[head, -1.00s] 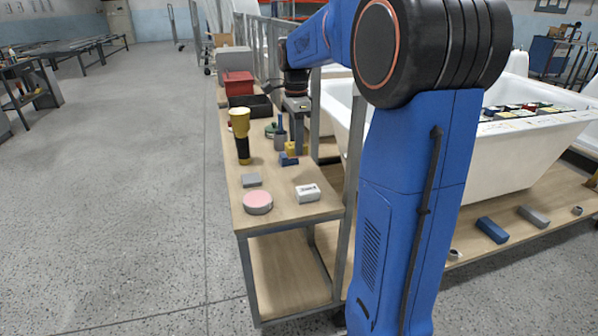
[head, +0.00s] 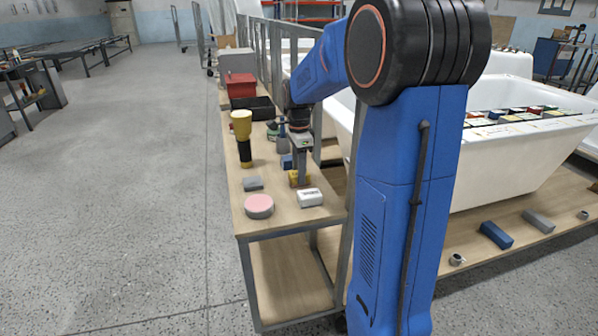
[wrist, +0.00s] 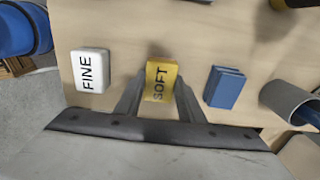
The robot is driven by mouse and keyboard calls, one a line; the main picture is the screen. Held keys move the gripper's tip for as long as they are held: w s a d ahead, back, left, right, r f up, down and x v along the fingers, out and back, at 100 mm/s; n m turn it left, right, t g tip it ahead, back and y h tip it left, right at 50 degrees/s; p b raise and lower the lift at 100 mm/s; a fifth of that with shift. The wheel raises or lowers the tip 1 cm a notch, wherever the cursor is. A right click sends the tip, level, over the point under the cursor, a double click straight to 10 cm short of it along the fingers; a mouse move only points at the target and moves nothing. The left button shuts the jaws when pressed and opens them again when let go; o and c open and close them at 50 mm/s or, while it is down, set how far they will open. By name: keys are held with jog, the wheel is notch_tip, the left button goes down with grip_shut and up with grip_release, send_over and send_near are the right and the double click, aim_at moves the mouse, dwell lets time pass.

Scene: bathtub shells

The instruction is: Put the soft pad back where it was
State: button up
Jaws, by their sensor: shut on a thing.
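The soft pad is a yellow block marked SOFT (wrist: 161,80), seen upright between my fingers in the wrist view. My gripper (wrist: 158,98) is shut on it. In the head view my gripper (head: 300,178) points down over the cart top, with the yellow pad (head: 293,178) partly hidden by the fingers. The pad is low over the wood; I cannot tell whether it touches. It is between the white block marked FINE (wrist: 90,70) and a blue block (wrist: 225,87), apart from both.
A grey cup (wrist: 289,101) stands beyond the blue block. A white tub (head: 490,165) is at right.

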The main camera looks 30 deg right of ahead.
jog(key=shift+f, duration=0.15)
jog(key=o, duration=1)
notch_tip(320, 180, up, 12)
jog(key=s+a+r+n+t, duration=0.1)
jog(key=s+a+n, duration=0.4)
jog(key=s+a, duration=0.15)
jog(key=shift+s+a+f+n+t, duration=0.65)
jog(key=shift+s+a+f+n, duration=1)
jog(key=shift+s+n, duration=1.7)
jog(key=shift+s+a+f+n+t, duration=0.6)
jog(key=shift+s+a+f+n, duration=1.1)
jog(key=shift+s, duration=2.9)
jog(key=shift+s+a+f+n+t, duration=0.65)
jog(key=shift+s+a+f+n, duration=0.9)
jog(key=shift+s+n, duration=1.95)
jog(key=shift+s+d+f+m, duration=0.15)
jog(key=shift+s+d+m, duration=0.15)
jog(key=shift+s+m, duration=0.15)
